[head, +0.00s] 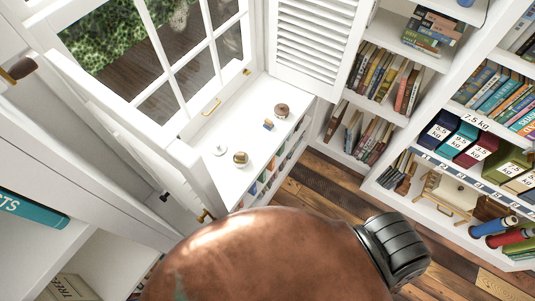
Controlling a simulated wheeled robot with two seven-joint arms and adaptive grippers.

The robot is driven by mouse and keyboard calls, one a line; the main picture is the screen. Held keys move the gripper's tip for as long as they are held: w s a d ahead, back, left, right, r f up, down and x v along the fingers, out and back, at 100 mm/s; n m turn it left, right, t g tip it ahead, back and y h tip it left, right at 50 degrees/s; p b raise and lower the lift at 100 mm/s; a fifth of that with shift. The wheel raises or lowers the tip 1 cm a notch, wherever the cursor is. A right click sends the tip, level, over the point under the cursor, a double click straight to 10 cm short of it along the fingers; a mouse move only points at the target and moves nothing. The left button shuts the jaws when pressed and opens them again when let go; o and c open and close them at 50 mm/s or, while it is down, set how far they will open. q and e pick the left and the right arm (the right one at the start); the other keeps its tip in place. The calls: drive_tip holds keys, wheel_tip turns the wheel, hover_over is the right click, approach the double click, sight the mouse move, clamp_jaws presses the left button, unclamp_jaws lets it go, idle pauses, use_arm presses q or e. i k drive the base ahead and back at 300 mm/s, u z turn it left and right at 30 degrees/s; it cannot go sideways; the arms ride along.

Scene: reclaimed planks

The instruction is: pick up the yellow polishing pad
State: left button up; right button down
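I cannot make out a yellow polishing pad for certain. On the white window-seat top (238,127) stand a few small items. One is a small round tan and gold item (240,159) near the front left; it is too small to identify. A small blue and orange item (268,124) lies to the right of the middle, and a round brown item (281,110) sits farther back. A small white item (220,149) is at the left. Neither of my grippers shows in the head view. The lower middle of the view is blocked close to the camera.
Bookshelves (365,105) and labelled weight boxes (465,140) fill the right. The plank floor (325,185) is clear in front of the seat.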

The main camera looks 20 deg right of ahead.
sight(240, 158)
drive_tip(key=u, duration=1.95)
drive_tip(key=k, duration=0.45)
drive_tip(key=z, duration=1.1)
